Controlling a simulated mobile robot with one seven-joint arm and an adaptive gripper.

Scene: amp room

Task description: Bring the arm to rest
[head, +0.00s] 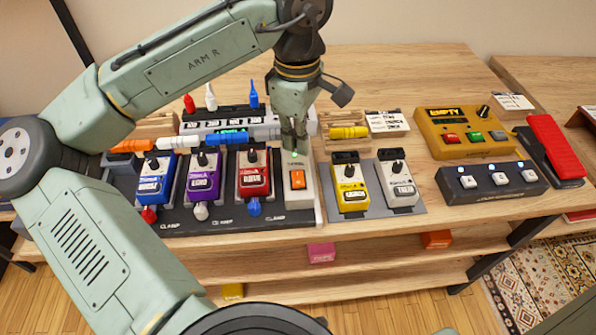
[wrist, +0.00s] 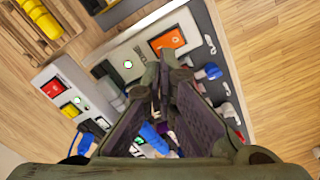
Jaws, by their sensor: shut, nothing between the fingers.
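My gripper (head: 294,150) points down over the right end of the pedal board, just behind the pedal with the orange switch (head: 297,180). Its fingers are shut with nothing between them. In the wrist view my gripper (wrist: 160,65) shows its fingertips together near the orange switch (wrist: 167,41). I cannot tell whether the tips touch the pedal. My arm reaches in from the left and bends down from above.
A blue (head: 155,183), a purple (head: 201,179) and a red pedal (head: 253,174) stand left on the board. A yellow (head: 350,188) and a grey pedal (head: 398,183) stand right. A yellow box (head: 464,132) sits farther right.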

